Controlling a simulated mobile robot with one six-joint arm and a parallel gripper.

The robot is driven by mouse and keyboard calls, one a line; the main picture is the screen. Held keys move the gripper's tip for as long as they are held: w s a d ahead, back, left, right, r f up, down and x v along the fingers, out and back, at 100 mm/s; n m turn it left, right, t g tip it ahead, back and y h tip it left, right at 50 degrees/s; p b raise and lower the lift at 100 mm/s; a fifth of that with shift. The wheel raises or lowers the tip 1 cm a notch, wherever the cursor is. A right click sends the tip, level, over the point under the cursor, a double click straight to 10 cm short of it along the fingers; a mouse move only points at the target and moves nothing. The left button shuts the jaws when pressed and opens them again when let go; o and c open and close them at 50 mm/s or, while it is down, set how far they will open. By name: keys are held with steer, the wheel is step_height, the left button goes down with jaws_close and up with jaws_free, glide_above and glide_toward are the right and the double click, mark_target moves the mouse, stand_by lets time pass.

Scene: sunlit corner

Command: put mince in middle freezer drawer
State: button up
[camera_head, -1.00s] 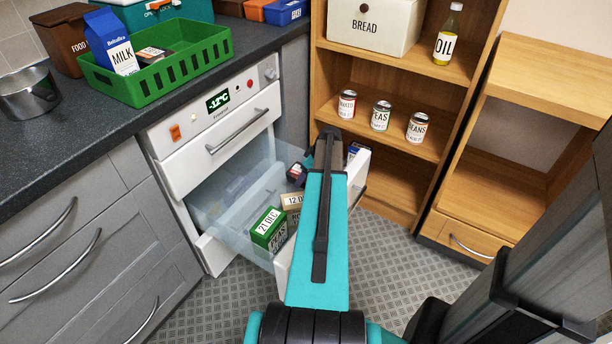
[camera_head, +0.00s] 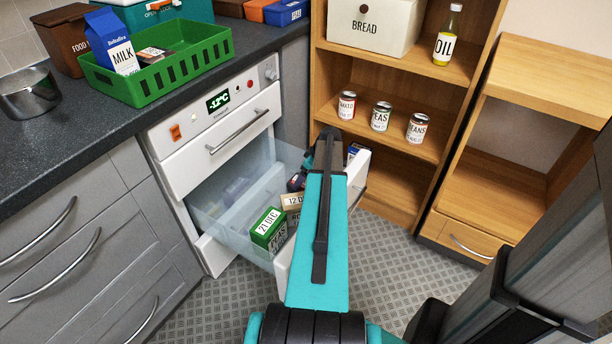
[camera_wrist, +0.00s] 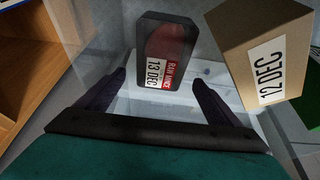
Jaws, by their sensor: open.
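The raw mince (camera_wrist: 167,52) is a dark pack with a red and white label marked 13 DEC. In the wrist view it lies inside the clear-walled drawer, just beyond and between the fingertips of my open gripper (camera_wrist: 160,82), with no clear grip on it. In the head view the mince (camera_head: 296,182) shows partly beside my arm, which hides my gripper. The open freezer drawer (camera_head: 215,205) is below the shut upper front with a handle (camera_head: 236,132). A brown box marked 12 DEC (camera_wrist: 262,55) stands right of the mince.
A green peas box (camera_head: 268,229) is also in the drawer. A green crate (camera_head: 150,84) with a milk carton (camera_head: 112,42) stands on the counter. A wooden shelf (camera_head: 400,140) with several cans is close beyond the drawer.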

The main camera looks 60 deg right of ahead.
steer(key=shift+s+a+p, duration=0.1)
steer(key=shift+a+p, duration=0.05)
steer(key=shift+p, duration=0.2)
steer(key=p+v, duration=0.1)
steer(key=v, duration=1.1)
steer(key=shift+d+r, duration=0.2)
